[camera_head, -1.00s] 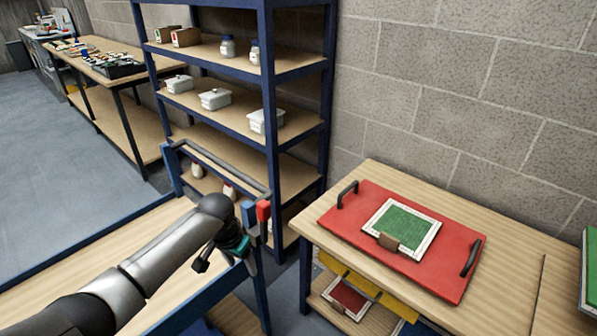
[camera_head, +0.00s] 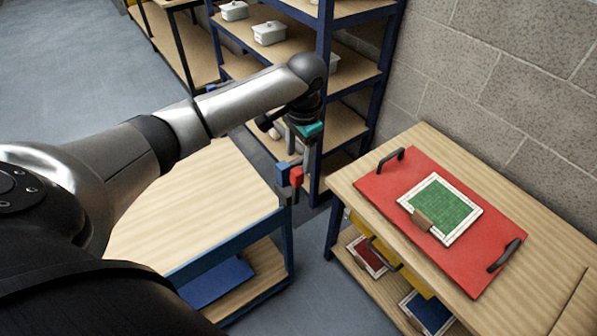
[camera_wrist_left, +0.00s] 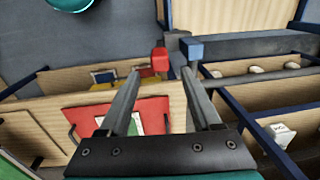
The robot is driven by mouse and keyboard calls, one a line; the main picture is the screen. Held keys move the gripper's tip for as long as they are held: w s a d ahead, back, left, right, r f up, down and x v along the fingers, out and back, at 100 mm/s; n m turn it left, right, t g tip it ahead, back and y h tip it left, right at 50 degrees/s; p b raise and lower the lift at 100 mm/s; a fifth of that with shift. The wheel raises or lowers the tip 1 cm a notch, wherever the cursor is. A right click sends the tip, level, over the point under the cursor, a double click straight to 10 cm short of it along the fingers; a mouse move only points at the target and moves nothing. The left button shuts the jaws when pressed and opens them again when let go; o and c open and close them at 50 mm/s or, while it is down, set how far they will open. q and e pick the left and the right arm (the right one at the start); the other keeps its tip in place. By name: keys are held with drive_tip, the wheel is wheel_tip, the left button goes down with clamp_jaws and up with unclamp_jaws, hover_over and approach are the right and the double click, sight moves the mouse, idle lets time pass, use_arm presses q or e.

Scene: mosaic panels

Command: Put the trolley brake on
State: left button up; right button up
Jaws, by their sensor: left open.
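The trolley (camera_head: 190,215) has a wooden top and blue frame, at the left centre of the head view. A red brake lever (camera_head: 296,177) sits at its right corner beside a blue block (camera_head: 283,173). The lever also shows in the left wrist view (camera_wrist_left: 160,62), beyond and between the fingertips. My left gripper (camera_head: 301,160) is open and points down just above the lever, with nothing held. The wrist view shows its two fingers (camera_wrist_left: 161,74) apart. Whether they touch the lever is unclear. My arm hides part of the trolley. My right gripper is not in view.
A wooden bench (camera_head: 440,145) stands to the right, with a red board (camera_head: 385,190) holding a green mosaic panel (camera_head: 440,208). A blue shelf rack (camera_head: 325,60) with white containers (camera_head: 269,33) stands behind. A narrow floor gap (camera_head: 315,255) separates trolley and bench.

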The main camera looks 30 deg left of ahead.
sight(298, 170)
use_arm(q)
drive_tip(key=f, duration=0.7)
drive_tip(key=shift+w+a, duration=0.15)
drive_tip(key=shift+a, duration=0.1)
clamp_jaws()
idle(1.1)
